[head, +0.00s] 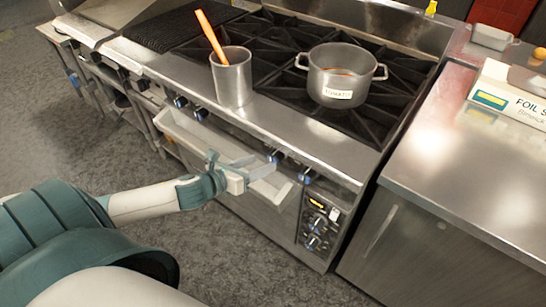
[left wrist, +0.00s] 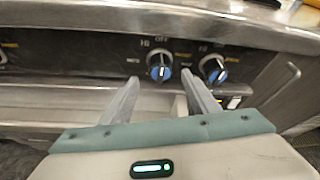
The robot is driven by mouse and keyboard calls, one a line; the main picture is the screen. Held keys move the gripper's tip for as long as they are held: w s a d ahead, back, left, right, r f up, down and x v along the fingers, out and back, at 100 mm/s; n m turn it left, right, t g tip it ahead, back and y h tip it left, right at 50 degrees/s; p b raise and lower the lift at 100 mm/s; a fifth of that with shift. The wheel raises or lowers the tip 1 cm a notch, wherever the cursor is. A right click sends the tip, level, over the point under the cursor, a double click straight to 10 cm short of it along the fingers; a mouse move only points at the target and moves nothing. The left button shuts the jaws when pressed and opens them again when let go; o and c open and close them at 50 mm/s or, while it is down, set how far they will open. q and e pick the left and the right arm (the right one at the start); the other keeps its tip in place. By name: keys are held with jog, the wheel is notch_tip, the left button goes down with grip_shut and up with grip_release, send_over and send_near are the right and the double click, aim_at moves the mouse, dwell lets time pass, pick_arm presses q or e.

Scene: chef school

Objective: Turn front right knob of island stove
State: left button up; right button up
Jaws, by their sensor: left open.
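The island stove (head: 300,145) has a row of dark knobs with blue faces along its front panel. The rightmost knob (head: 307,175) and the knob to its left (head: 276,157) also show in the left wrist view, the rightmost one at right (left wrist: 213,67) and its neighbour near the centre (left wrist: 159,70). My left gripper (head: 262,168) is open and empty at the stove front. In the left wrist view its fingertips (left wrist: 160,78) point at the panel, with the neighbour knob framed between them and the rightmost knob beyond the right fingertip. Contact cannot be told. My right gripper is out of view.
A labelled pot (head: 338,82) and a metal container (head: 231,82) with an orange-handled utensil stand on the stove. A ledge (head: 185,135) juts out below the knobs. A steel counter (head: 450,150) with a foil box (head: 510,95) adjoins at right. Floor is clear at lower left.

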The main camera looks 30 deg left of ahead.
aim_at(270, 159)
pick_arm(q)
jog(key=x, duration=0.5)
jog(key=shift+w+p, duration=0.25)
jog(key=shift+p, duration=0.15)
jog(key=shift+w+d+f, duration=0.15)
jog(key=shift+w+f, duration=0.15)
jog(key=shift+w, duration=0.25)
jog(key=shift+w+f, duration=0.1)
jog(key=shift+w, duration=0.1)
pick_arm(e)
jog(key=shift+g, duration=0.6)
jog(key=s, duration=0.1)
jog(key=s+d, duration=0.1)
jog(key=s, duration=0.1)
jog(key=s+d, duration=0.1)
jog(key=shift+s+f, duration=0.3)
pick_arm(q)
jog(key=shift+c, duration=0.3)
jog(key=c, duration=1)
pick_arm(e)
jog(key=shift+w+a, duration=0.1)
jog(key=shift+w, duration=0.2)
